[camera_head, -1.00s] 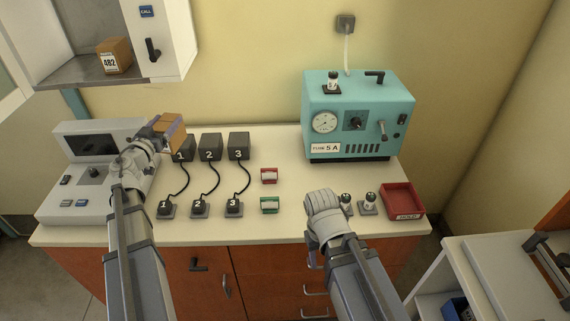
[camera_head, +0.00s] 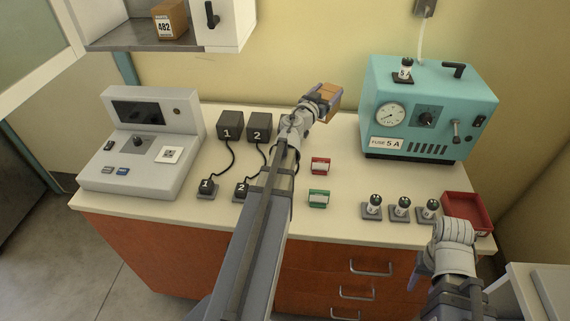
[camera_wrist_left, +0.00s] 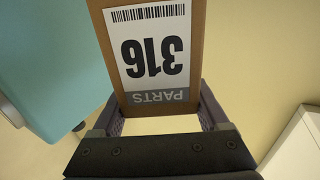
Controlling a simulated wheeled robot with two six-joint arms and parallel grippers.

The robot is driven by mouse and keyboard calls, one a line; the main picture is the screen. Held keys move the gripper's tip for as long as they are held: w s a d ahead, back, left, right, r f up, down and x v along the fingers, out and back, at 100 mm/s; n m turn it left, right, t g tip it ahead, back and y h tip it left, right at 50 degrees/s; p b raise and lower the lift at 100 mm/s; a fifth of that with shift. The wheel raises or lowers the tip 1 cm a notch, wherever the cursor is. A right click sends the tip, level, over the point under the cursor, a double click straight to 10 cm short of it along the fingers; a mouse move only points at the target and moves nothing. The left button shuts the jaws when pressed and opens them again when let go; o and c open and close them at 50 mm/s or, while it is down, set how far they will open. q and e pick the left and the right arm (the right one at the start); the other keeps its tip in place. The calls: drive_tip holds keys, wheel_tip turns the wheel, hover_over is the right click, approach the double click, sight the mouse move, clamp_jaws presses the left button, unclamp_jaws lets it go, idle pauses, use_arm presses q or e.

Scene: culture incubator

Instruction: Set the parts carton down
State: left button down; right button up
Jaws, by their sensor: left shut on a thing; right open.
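The parts carton (camera_head: 328,99) is a small brown box. In the left wrist view the carton (camera_wrist_left: 150,50) shows a white label reading 316 and PARTS, upside down in that picture. My left gripper (camera_head: 318,95) is shut on it, with a finger at each side, over the back of the counter left of the teal unit. The head view does not clearly show whether the carton touches the counter. My right gripper (camera_head: 432,268) is open at the counter's front right, near the red tray; its fingers are partly hidden by its wrist.
The teal unit (camera_head: 425,110) stands at the back right, close to the held carton. Black blocks (camera_head: 230,126), a red switch (camera_head: 320,166), a green switch (camera_head: 319,197), several small fuses (camera_head: 400,207) and a red tray (camera_head: 462,207) occupy the counter (camera_head: 345,150). Another carton, 482 (camera_head: 170,20), sits in the wall cabinet.

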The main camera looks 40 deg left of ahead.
use_arm(q)
drive_tip(key=shift+a+f+y, duration=0.1)
drive_tip(key=shift+f+y, duration=0.2)
drive_tip(key=shift+s+f, duration=0.1)
drive_tip(key=shift+f, duration=0.05)
wheel_tip(320, 180, down, 10)
drive_tip(key=b, duration=1)
drive_tip(key=shift+r, duration=0.2)
drive_tip(key=shift+f, duration=0.1)
